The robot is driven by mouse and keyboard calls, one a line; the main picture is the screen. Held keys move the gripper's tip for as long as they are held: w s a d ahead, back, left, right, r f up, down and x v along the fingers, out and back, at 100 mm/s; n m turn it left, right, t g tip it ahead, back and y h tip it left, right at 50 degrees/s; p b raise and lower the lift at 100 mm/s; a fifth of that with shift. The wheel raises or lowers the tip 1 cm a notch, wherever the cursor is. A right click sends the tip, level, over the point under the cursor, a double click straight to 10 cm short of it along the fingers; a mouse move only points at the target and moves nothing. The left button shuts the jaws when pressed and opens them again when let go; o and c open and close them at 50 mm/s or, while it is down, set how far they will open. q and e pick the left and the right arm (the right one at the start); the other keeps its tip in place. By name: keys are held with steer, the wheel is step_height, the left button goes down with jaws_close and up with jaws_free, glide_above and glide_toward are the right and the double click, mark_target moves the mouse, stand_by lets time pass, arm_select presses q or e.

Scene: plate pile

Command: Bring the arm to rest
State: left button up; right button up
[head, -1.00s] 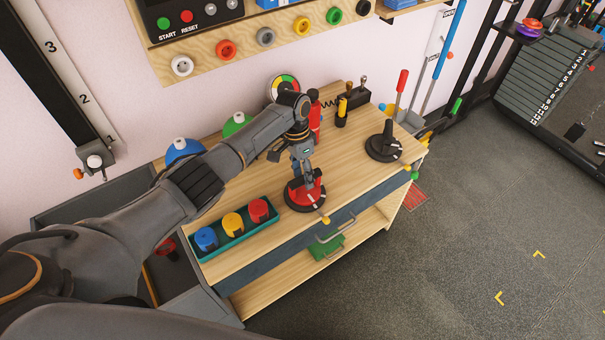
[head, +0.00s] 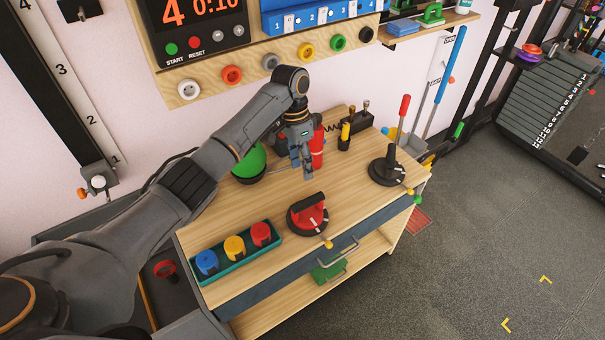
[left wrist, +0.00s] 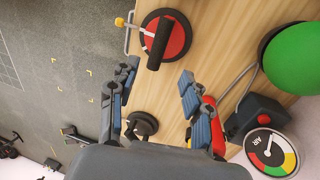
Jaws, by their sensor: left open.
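My left gripper (head: 303,172) hangs above the wooden bench top, its fingers pointing down. It is empty, and in the left wrist view its two fingers (left wrist: 158,75) stand apart. A red and black suction lifter (head: 308,219) stands on the bench in front of the gripper, clear of the fingers. The same lifter (left wrist: 178,46) shows beyond the fingertips in the left wrist view. My right gripper is not seen.
The bench (head: 265,205) also holds a teal tray (head: 237,266) of blue, yellow and red knobs, a black lifter (head: 387,172), a green dome (head: 250,161) and a red cylinder (head: 318,150). A wall panel (head: 290,66) is behind; open floor lies right.

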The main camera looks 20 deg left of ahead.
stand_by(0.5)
arm_select(q)
steer(key=s+d+f+n+t, duration=0.1)
steer(key=s+d+f, duration=0.2)
steer(key=s+f, duration=0.4)
steer(key=s+d+f+t, duration=0.1)
steer(key=s+d+f, duration=0.2)
steer(key=s+f, duration=0.5)
steer(key=s+a+r+n+t+y, duration=0.1)
steer(key=s+a+r+n+t, duration=0.2)
steer(key=s, duration=0.7)
steer(key=s+a+r+n, duration=0.2)
steer(key=s+a+r, duration=0.2)
steer(key=s, duration=0.5)
step_height(320, 180, down, 24)
steer(key=s+g, duration=0.1)
steer(key=s+a+f+g, duration=0.1)
steer(key=s+a+f, duration=0.2)
steer(key=s+f, duration=1.4)
steer(key=shift+s+f+g+y, duration=0.3)
steer(key=shift+s+f, duration=0.05)
steer(key=shift+f, duration=0.1)
